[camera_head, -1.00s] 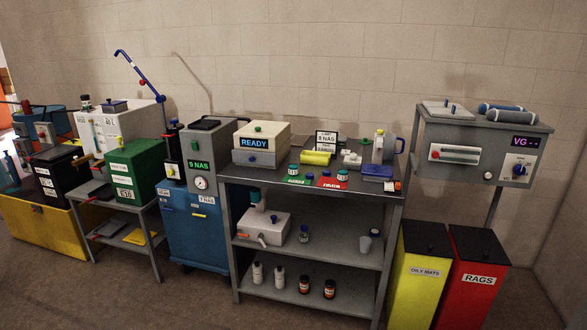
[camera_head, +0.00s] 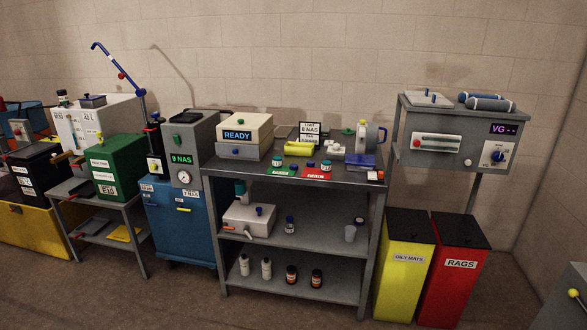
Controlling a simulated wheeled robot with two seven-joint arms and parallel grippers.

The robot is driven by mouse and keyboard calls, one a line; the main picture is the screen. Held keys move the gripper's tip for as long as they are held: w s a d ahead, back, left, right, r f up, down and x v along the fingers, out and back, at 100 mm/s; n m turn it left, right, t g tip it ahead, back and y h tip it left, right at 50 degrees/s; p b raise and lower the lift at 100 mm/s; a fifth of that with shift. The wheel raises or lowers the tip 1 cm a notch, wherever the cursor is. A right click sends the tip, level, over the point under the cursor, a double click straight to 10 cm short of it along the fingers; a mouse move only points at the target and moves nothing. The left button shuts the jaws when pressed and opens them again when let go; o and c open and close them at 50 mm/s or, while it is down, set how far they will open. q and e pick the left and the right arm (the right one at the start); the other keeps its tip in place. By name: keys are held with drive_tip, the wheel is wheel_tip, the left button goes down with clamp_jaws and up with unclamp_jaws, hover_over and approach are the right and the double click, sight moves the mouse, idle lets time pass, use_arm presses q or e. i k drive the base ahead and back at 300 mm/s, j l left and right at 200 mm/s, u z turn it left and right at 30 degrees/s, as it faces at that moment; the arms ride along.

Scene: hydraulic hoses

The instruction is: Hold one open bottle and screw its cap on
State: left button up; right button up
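Neither of my grippers is in view. On the top of the grey workbench (camera_head: 340,179), a small jar with a teal cap (camera_head: 277,161) stands by a green mat (camera_head: 281,172). Another small teal-topped jar (camera_head: 326,166) stands by a red mat (camera_head: 317,174). Small blue pieces (camera_head: 297,163) lie between them, too small to identify. On the middle shelf is a small bottle with a blue top (camera_head: 290,226). On the bottom shelf stand two white bottles (camera_head: 266,268) and two brown bottles (camera_head: 291,275). I cannot tell which bottle is open.
A READY box (camera_head: 244,135) stands at the workbench's left end. A blue cabinet (camera_head: 180,222) is to its left, and yellow (camera_head: 405,265) and red (camera_head: 453,270) bins are to its right. A grey unit (camera_head: 566,300) shows at the lower right. The floor in front is clear.

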sight(277, 155)
drive_tip(key=i+j, duration=0.15)
drive_tip(key=i, duration=0.35)
drive_tip(key=i+j, duration=0.15)
drive_tip(key=i, duration=0.3)
drive_tip(key=i+j, duration=0.15)
drive_tip(key=i, duration=0.35)
drive_tip(key=i+j, duration=0.2)
drive_tip(key=i, duration=0.3)
drive_tip(key=i+j, duration=0.15)
drive_tip(key=i, duration=0.3)
drive_tip(key=i+j, duration=0.15)
drive_tip(key=i, duration=0.35)
